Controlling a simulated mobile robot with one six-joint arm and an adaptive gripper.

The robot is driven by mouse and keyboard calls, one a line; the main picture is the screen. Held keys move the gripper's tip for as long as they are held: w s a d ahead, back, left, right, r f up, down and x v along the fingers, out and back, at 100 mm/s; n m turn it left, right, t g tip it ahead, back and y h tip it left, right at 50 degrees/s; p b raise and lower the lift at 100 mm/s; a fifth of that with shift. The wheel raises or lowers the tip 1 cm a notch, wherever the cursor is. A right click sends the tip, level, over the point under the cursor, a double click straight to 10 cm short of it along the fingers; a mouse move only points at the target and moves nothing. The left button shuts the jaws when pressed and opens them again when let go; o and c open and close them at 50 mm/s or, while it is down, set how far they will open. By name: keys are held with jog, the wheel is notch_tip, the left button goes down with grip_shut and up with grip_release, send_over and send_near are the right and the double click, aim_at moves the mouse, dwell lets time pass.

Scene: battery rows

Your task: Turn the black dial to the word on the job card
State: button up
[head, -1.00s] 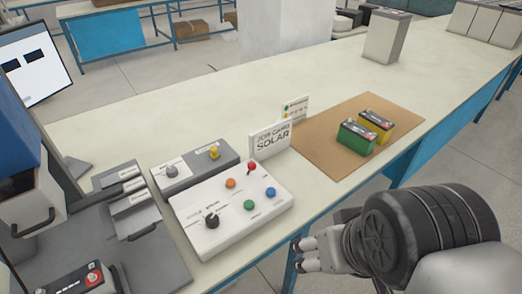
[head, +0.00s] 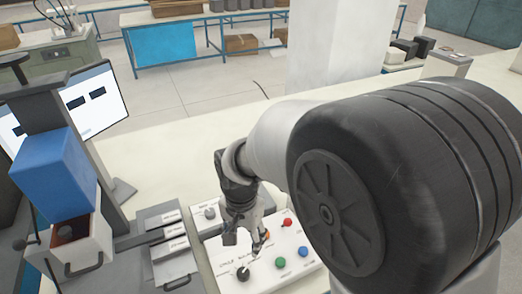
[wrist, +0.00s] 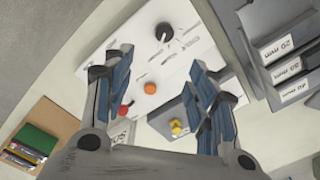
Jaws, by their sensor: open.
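The black dial (head: 243,273) sits at the front left of the white control panel (head: 222,284). In the wrist view the dial (wrist: 164,32) lies beyond my fingertips, with a pale pointer mark and small printed words around it that I cannot read. My gripper (wrist: 158,60) is open and empty, its fingers apart and pointing toward the panel, short of the dial. In the head view my gripper (head: 246,232) hangs above the panel. The job card (wrist: 122,132) shows partly behind a finger in the wrist view; my arm hides it in the head view.
An orange button (wrist: 150,88), a red knob (head: 287,223), a green button (head: 281,262) and a blue button (head: 303,252) share the panel. A grey box with a yellow knob (wrist: 176,127) stands beside it. Labelled grey blocks (wrist: 278,47) and a monitor (head: 95,100) are near.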

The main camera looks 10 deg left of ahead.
aim_at(243, 272)
jog(key=f+b, duration=0.1)
jog(key=f, duration=0.5)
jog(key=a+f+b, duration=0.1)
jog(key=f+b, duration=0.1)
jog(key=f, duration=0.4)
jog(key=f+b, duration=0.2)
jog(key=f, duration=0.4)
jog(key=shift+a+f, duration=0.15)
jog(key=shift+f, duration=0.1)
jog(key=c, duration=1.1)
